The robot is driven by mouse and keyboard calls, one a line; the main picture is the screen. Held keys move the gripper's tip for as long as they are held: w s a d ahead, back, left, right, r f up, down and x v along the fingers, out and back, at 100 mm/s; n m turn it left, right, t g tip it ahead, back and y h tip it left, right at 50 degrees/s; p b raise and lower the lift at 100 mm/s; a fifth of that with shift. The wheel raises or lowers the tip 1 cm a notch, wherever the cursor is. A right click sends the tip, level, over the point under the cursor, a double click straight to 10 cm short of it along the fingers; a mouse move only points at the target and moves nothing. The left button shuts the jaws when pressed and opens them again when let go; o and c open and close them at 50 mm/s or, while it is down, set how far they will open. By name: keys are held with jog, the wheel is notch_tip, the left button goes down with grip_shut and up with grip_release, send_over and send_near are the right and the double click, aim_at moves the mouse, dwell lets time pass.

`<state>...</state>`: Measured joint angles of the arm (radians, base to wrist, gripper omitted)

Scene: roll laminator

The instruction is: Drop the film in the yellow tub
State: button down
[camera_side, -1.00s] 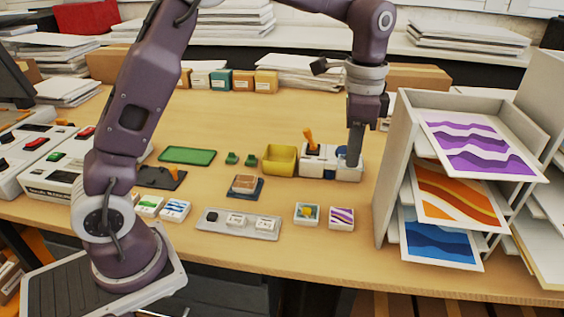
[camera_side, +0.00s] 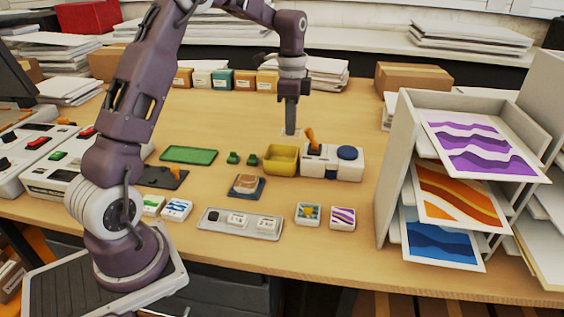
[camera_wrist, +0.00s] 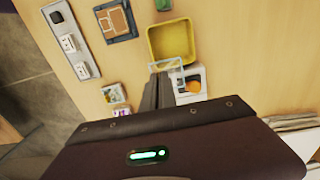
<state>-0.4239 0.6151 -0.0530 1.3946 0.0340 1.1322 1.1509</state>
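The yellow tub (camera_side: 269,162) stands left of the small white laminator. In the wrist view the tub (camera_wrist: 151,48) is just beyond my fingertips and looks empty. My gripper (camera_side: 290,128) points down above the tub's back right side. Its fingers (camera_wrist: 157,88) look shut on a thin, pale, see-through piece, the film (camera_wrist: 168,63), which shows as a faint light rim at the fingertips. In the wrist view the film overlaps the tub's near edge. The side view shows the film only faintly (camera_side: 291,135).
The white laminator (camera_side: 333,172), with an orange lever (camera_side: 311,137) and blue round knob (camera_side: 348,152), stands right beside the tub. Small green pieces (camera_side: 233,158) lie to its left. A card on a dark mat (camera_side: 246,184) and a grey tray (camera_side: 208,218) lie in front.

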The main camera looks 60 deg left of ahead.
jog(key=shift+s+a+f, duration=0.2)
jog(key=shift+a, duration=0.6)
jog(key=shift+s+a+f, duration=0.1)
jog(key=shift+a+f, duration=0.1)
jog(key=shift+f, duration=2.8)
jog(key=c, duration=1.6)
grip_release()
notch_tip(320, 180, up, 7)
jog(key=shift+r, duration=0.1)
jog(key=shift+d, duration=0.1)
